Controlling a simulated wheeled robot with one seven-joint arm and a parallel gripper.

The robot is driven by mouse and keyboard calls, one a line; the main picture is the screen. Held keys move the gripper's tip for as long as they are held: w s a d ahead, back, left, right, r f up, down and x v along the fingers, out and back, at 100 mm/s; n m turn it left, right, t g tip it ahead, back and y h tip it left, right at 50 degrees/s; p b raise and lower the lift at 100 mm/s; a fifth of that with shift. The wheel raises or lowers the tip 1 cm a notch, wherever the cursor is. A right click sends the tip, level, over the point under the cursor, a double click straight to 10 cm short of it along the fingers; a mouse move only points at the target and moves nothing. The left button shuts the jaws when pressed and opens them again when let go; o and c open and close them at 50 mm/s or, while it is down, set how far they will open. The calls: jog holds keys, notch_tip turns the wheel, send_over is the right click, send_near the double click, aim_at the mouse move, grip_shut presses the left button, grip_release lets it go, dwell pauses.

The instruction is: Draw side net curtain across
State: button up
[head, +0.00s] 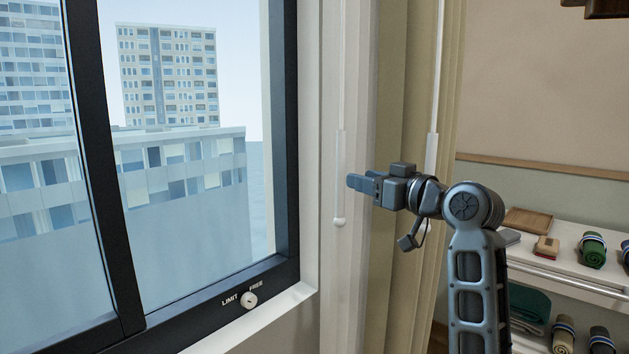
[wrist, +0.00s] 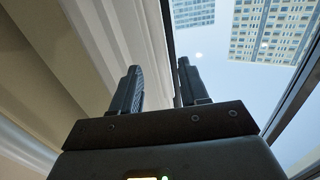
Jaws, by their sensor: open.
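The side net curtain (head: 358,80) seems to be the pale bunched strip beside the window's right frame; its folds also show in the wrist view (wrist: 122,30). A thin white draw rod (head: 340,180) with a rounded end hangs in front of it. My gripper (head: 356,183) is level with the rod's lower part, just to its right in the head view, pointing left. In the wrist view its two fingers (wrist: 158,88) stand apart with nothing clearly between them. I cannot tell the depth gap between fingertips and rod.
A second white rod (head: 432,110) hangs by the thicker beige curtain (head: 402,70), behind my wrist. The dark-framed window (head: 284,130) is at the left, with a LIMIT/FREE knob (head: 249,300) on its lower frame. A shelf unit (head: 570,270) with rolled towels stands at the right.

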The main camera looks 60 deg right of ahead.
aim_at(344, 173)
jog(key=p+x, duration=0.1)
jog(key=x, duration=0.6)
jog(key=shift+w+d+r+p, duration=0.1)
jog(key=shift+w+p, duration=0.2)
jog(key=shift+w, duration=0.1)
jog(key=shift+c, duration=0.2)
grip_shut()
